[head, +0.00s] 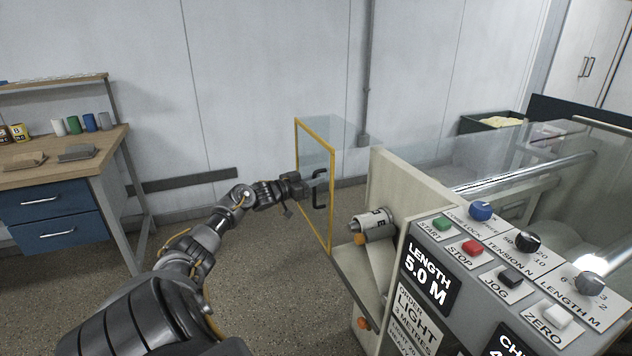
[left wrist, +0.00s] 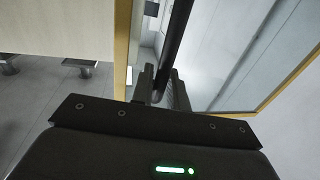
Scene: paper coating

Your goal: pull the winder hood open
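The winder hood (head: 316,215) is a clear panel with a yellow frame, standing at the left end of the machine. A black upright bar handle (head: 318,196) is on its face. My left gripper (head: 309,184) reaches in from the left and is at this handle. In the left wrist view the dark handle bar (left wrist: 177,42) runs down between the two fingers (left wrist: 162,88), which look closed against it. Part of the hood's yellow frame (left wrist: 121,50) shows beside the fingers. My right gripper is not in view.
The control panel (head: 470,262) with knobs and buttons fills the lower right. A workbench (head: 105,150) with blue drawers stands at left. The floor (head: 268,255) left of the hood is free.

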